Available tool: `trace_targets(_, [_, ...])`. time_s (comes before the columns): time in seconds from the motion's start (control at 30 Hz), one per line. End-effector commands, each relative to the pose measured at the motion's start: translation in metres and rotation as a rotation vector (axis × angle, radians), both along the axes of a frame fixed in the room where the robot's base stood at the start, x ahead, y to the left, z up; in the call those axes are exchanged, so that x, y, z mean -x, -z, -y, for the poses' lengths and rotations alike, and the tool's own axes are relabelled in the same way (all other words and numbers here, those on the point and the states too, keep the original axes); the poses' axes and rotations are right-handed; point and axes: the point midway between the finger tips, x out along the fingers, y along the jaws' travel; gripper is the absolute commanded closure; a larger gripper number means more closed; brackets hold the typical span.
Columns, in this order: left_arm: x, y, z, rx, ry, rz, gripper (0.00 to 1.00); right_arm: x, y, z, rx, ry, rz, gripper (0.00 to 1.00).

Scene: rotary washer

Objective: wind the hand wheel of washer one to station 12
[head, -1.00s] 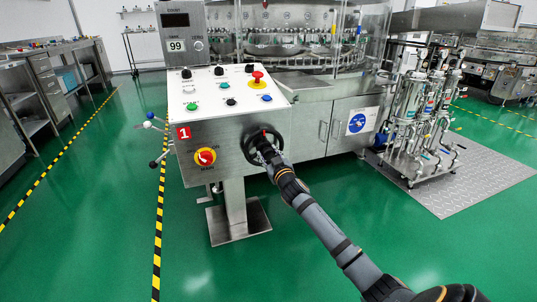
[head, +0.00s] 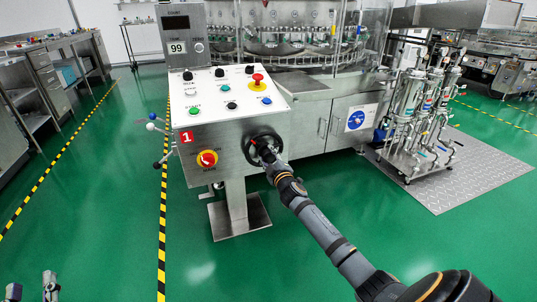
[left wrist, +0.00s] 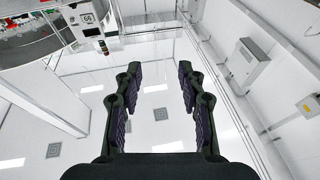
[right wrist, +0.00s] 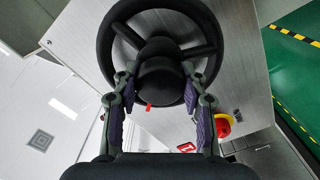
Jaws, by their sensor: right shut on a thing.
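The black hand wheel (head: 252,140) is on the front of the steel control cabinet marked with a red "1" (head: 187,137). The exact contact is partly hidden. My left gripper (head: 30,288) is at the bottom left, away from the cabinet; its fingers (left wrist: 160,80) are wide apart and empty.
The sloped white panel (head: 225,98) carries several buttons and a red emergency stop (head: 257,78). A red-yellow rotary switch (head: 207,158) is left of the wheel. Coloured-knob levers (head: 158,128) stick out at the cabinet's left. The dark display (head: 177,22) is unreadable. Green floor in front is clear.

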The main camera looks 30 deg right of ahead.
Motion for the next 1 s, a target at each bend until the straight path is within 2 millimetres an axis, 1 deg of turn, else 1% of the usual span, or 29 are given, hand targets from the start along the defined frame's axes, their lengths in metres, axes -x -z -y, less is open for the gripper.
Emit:
trace_targets(0.03, [-0.001,0.018,0.0,0.003,0.0,-0.08,0.6,0.0,-0.001,0.0,0.033,0.0,-0.011,1.0])
trace_targets(0.07, [-0.002,0.03,0.0,0.003,0.001,-0.129,0.6,0.0,-0.001,0.0,0.057,0.0,-0.016,1.0])
trace_targets(0.1, [-0.002,0.046,0.0,0.004,0.001,-0.195,0.6,0.0,-0.001,0.0,0.089,0.0,-0.024,1.0])
trace_targets(0.23, [0.006,0.098,0.001,0.008,0.006,-0.403,0.6,0.0,-0.001,0.0,0.199,0.0,-0.05,1.0])
trace_targets(0.3, [0.014,0.126,0.002,0.01,0.011,-0.515,0.6,0.0,-0.001,0.0,0.261,0.0,-0.066,1.0])
trace_targets(0.4, [0.03,0.162,0.004,0.013,0.017,-0.666,0.6,0.0,-0.001,0.0,0.353,0.0,-0.087,1.0])
trace_targets(0.5, [0.048,0.194,0.005,0.015,0.025,-0.803,0.6,0.0,-0.001,0.0,0.442,-0.001,-0.108,1.0])
trace_targets(0.6, [0.068,0.219,0.007,0.019,0.033,-0.922,0.6,0.0,0.0,0.0,0.524,-0.001,-0.129,1.0])
trace_targets(0.7, [0.087,0.24,0.009,0.022,0.041,-1.025,0.6,0.0,0.0,0.0,0.599,-0.001,-0.147,1.0])
trace_targets(0.8, [0.104,0.255,0.011,0.023,0.048,-1.111,0.6,0.0,0.001,0.0,0.664,0.0,-0.162,1.0])
trace_targets(1.0, [0.13,0.276,0.013,0.027,0.059,-1.231,0.6,0.0,0.001,0.0,0.758,-0.002,-0.185,1.0])
